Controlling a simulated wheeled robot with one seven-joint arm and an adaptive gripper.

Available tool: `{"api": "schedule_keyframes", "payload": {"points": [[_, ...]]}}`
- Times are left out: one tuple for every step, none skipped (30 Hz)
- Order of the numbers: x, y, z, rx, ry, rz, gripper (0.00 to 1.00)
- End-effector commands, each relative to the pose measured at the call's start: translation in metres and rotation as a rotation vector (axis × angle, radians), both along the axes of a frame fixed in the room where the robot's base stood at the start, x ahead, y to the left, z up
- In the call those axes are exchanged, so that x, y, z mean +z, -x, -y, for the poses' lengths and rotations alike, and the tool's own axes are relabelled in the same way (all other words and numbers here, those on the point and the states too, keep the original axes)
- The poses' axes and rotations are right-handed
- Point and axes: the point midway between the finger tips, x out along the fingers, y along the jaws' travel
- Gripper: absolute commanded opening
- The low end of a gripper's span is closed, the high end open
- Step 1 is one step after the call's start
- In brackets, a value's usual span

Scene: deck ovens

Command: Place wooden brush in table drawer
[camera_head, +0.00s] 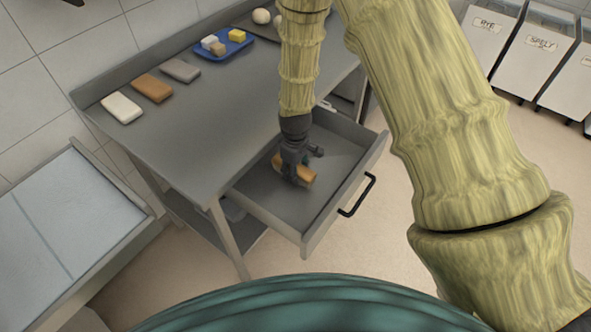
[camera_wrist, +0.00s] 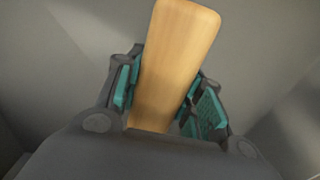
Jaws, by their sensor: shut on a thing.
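The wooden brush shows as a light tan wooden block (camera_wrist: 175,50) in the wrist view, between the two teal-padded fingers of my gripper (camera_wrist: 165,95). In the head view, my gripper (camera_head: 297,172) points down inside the open table drawer (camera_head: 322,205), shut on the brush (camera_head: 305,176). The brush is low in the drawer, within its walls. I cannot tell whether it touches the drawer floor. My gripper hides part of the brush, and no bristles can be made out.
The drawer is pulled out from the grey metal table (camera_head: 215,115), with a black handle (camera_head: 358,195) on its front. White, brown and grey blocks (camera_head: 152,88) and a blue tray (camera_head: 222,45) are on the tabletop. Labelled bins (camera_head: 540,55) stand at the back right.

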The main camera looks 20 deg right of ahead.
Motion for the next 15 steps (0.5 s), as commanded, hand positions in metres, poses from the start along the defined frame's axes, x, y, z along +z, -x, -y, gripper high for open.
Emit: {"api": "schedule_keyframes", "payload": {"points": [[-0.0019, 0.0001, -0.0001, 0.000, 0.000, 0.000, 0.00], [-0.0010, 0.0000, -0.0001, 0.000, 0.000, 0.000, 0.43], [-0.0009, 0.0000, -0.0002, 0.000, 0.000, 0.000, 0.50], [-0.0009, 0.0000, -0.0002, 0.000, 0.000, 0.000, 0.56], [-0.0009, 0.0000, -0.0002, 0.000, 0.000, 0.000, 0.59], [-0.0009, 0.0001, -0.0002, 0.000, 0.000, 0.000, 0.59], [-0.0009, 0.0000, -0.0002, 0.000, 0.000, 0.000, 0.59], [-0.0009, 0.0001, -0.0002, 0.000, 0.000, 0.000, 0.59], [-0.0009, 0.0001, -0.0002, 0.000, 0.000, 0.000, 0.59], [-0.0009, 0.0001, -0.0002, 0.000, 0.000, 0.000, 0.59], [-0.0009, 0.0001, -0.0002, 0.000, 0.000, 0.000, 0.59], [-0.0009, 0.0001, -0.0002, 0.000, 0.000, 0.000, 0.59], [-0.0007, 0.0001, -0.0001, 0.000, 0.000, 0.000, 0.59], [-0.0003, 0.0001, -0.0002, 0.000, 0.000, 0.000, 0.59], [0.0009, 0.0000, -0.0001, 0.000, 0.000, 0.000, 0.59]]}}
